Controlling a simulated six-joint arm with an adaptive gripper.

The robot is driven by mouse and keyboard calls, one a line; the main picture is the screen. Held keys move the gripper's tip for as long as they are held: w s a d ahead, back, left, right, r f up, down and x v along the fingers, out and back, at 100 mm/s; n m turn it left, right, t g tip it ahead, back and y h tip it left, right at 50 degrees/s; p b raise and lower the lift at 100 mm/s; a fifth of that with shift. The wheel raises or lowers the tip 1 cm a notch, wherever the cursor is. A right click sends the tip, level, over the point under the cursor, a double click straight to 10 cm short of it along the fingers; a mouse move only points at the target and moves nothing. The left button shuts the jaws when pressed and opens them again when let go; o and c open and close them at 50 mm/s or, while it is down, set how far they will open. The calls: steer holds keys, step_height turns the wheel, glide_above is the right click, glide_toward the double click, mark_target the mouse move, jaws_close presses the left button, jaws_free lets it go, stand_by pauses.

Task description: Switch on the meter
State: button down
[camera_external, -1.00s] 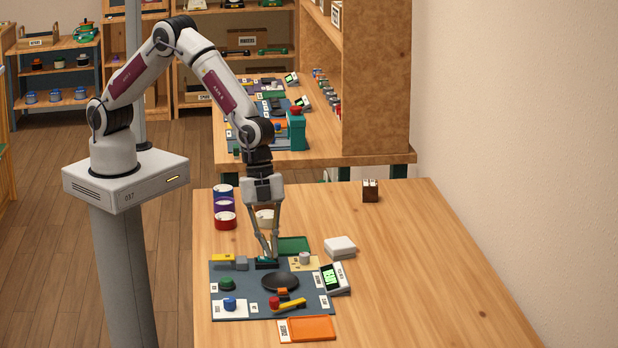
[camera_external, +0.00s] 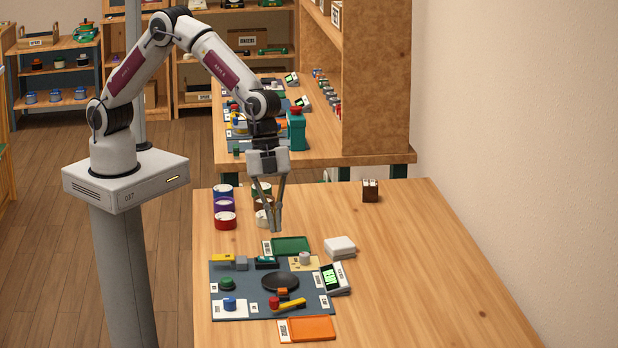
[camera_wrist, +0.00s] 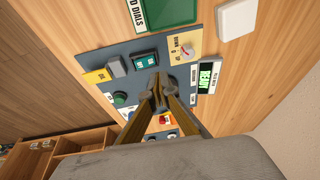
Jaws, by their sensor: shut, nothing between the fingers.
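The meter (camera_external: 334,280) is a white box with a lit green screen at the right edge of the blue-grey panel (camera_external: 245,285). In the wrist view its screen (camera_wrist: 207,76) shows dark characters too small to read surely. A teal rocker switch (camera_external: 267,263) sits in a dark housing at the panel's back edge; it also shows in the wrist view (camera_wrist: 145,62). My gripper (camera_external: 276,230) is shut and empty, pointing down above the panel's back side, apart from the switch. Its fingers (camera_wrist: 161,88) hide part of the panel in the wrist view.
The panel also bears a round black plate (camera_external: 280,282), a green knob (camera_external: 227,284), a blue knob (camera_external: 229,303) and a red-tipped yellow lever (camera_external: 288,304). A green tray (camera_external: 291,245), white box (camera_external: 340,247) and orange tray (camera_external: 312,329) lie around it. The table's right side is clear.

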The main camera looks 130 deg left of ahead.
steer(key=a+r, duration=0.3)
steer(key=r, duration=0.3)
steer(key=shift+r, duration=0.35)
steer(key=shift+w+n, duration=0.1)
steer(key=shift+n, duration=0.2)
steer(key=s+f+n+g, duration=0.1)
steer(key=s+f+n, duration=0.15)
steer(key=s, duration=0.45)
steer(key=s+r+n+t, duration=0.1)
steer(key=s+r, duration=0.4)
steer(key=s, duration=0.6)
steer(key=s+r+n+t+y, duration=0.1)
steer(key=s+r, duration=0.4)
steer(key=s, duration=0.7)
steer(key=s+r+n+t, duration=0.1)
steer(key=s+r+n, duration=0.2)
steer(key=s, duration=0.9)
steer(key=shift+s+r+n+t+y, duration=0.2)
steer(key=shift+r+n+t+y, duration=0.15)
steer(key=shift+r, duration=0.9)
steer(key=shift+d, duration=0.1)
stand_by(1.0)
